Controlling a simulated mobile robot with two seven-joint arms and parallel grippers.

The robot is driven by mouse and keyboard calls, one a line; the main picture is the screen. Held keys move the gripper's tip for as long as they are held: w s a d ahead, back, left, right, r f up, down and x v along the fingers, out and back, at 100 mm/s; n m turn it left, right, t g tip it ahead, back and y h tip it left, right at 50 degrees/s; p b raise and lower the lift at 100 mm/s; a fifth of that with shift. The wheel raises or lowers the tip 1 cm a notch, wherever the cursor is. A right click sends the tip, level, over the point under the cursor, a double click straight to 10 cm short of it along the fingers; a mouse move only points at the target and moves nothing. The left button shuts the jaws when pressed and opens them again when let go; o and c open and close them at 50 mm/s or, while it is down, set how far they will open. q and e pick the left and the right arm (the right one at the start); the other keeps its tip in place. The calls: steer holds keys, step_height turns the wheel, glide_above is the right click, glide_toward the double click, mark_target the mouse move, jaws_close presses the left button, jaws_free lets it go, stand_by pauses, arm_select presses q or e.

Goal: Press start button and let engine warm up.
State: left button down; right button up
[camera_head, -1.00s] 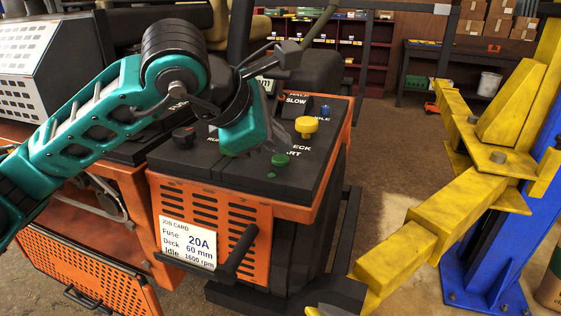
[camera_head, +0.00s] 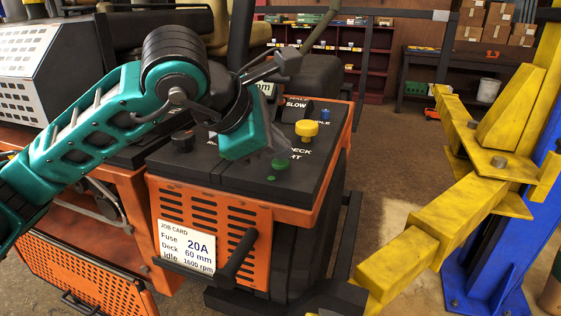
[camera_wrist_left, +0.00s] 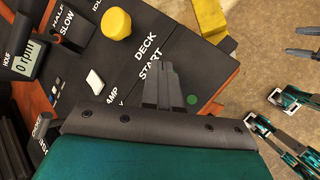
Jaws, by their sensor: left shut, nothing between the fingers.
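The mower's black control panel (camera_head: 225,176) is in the middle of the head view, on an orange housing. The green start button (camera_head: 280,164) is near the panel's front right, partly covered by my fingers. My left gripper (camera_head: 273,151) is shut and empty, its fingertips pointing down at the button. Whether they touch it or it is pushed in, I cannot tell. In the left wrist view the shut fingers (camera_wrist_left: 170,88) lie beside the START label (camera_wrist_left: 151,76) and hide the button. A small green disc (camera_wrist_left: 193,99) shows beside them.
A yellow knob (camera_head: 306,129) stands just behind the button, and a black knob (camera_head: 183,140) to the left. A white rocker switch (camera_wrist_left: 95,81) and the hour-meter display (camera_wrist_left: 24,66), reading 0 rpm, show in the wrist view. A yellow lift arm (camera_head: 455,216) stands to the right.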

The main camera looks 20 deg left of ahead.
mark_target(276, 164)
arm_select(q)
steer(key=shift+f, duration=0.25)
steer(key=shift+r, duration=0.1)
stand_by(0.5)
steer(key=shift+r, duration=0.8)
steer(key=shift+r+p, duration=1.7)
steer(key=shift+r, duration=0.85)
steer(key=shift+f, duration=0.1)
